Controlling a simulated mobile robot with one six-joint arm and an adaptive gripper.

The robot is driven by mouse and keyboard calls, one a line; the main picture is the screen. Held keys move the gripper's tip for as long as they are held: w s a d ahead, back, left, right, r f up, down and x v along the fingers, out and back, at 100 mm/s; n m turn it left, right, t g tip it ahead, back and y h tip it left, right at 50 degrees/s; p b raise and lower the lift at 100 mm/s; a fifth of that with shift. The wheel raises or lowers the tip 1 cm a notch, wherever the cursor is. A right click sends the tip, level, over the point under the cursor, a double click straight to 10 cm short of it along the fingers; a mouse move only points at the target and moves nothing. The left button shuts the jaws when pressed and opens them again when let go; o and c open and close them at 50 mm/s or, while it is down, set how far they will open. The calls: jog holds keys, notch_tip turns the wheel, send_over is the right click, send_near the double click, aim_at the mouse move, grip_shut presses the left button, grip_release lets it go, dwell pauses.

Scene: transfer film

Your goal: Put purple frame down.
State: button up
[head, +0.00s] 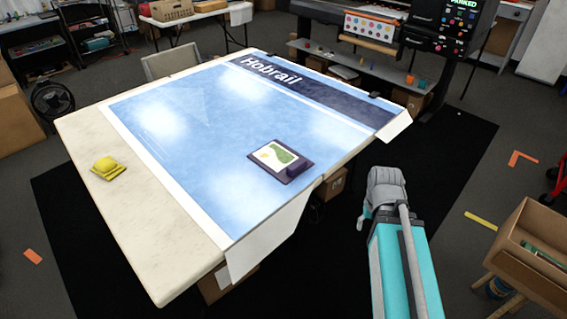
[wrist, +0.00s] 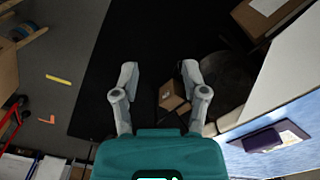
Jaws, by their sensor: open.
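The purple frame (head: 286,175) lies flat on the blue printed film (head: 210,150) near the table's right edge. It has a pale inset with a green and yellow picture and a darker purple block at its right end. It also shows in the wrist view (wrist: 262,141) at the lower right. My gripper (wrist: 160,78) is open and empty, its two grey fingers spread over the dark floor mat. In the head view my gripper (head: 386,188) is beyond the table's right edge, apart from the frame; its fingers are hard to make out there.
A yellow tool (head: 108,168) sits on the bare left part of the table (head: 135,230). The film's white edge hangs over the front. A wide printer (head: 370,50) stands behind. Cardboard boxes (wrist: 172,95) lie under the table.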

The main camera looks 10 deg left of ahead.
jog(key=shift+a, duration=0.15)
jog(key=o, duration=0.4)
jog(key=shift+w+a, duration=0.1)
jog(key=shift+w, duration=0.05)
notch_tip(320, 180, up, 12)
jog(key=n+p, duration=1.2)
jog(key=n, duration=1.7)
send_over(297, 163)
jog(key=shift+w+a, duration=0.1)
jog(key=shift+a, duration=0.05)
jog(key=shift+f, duration=0.15)
notch_tip(297, 163, down, 8)
jog(key=b, duration=0.8)
jog(key=shift+f+b, duration=0.25)
jog(key=shift+b, duration=0.15)
jog(key=shift+f, duration=0.1)
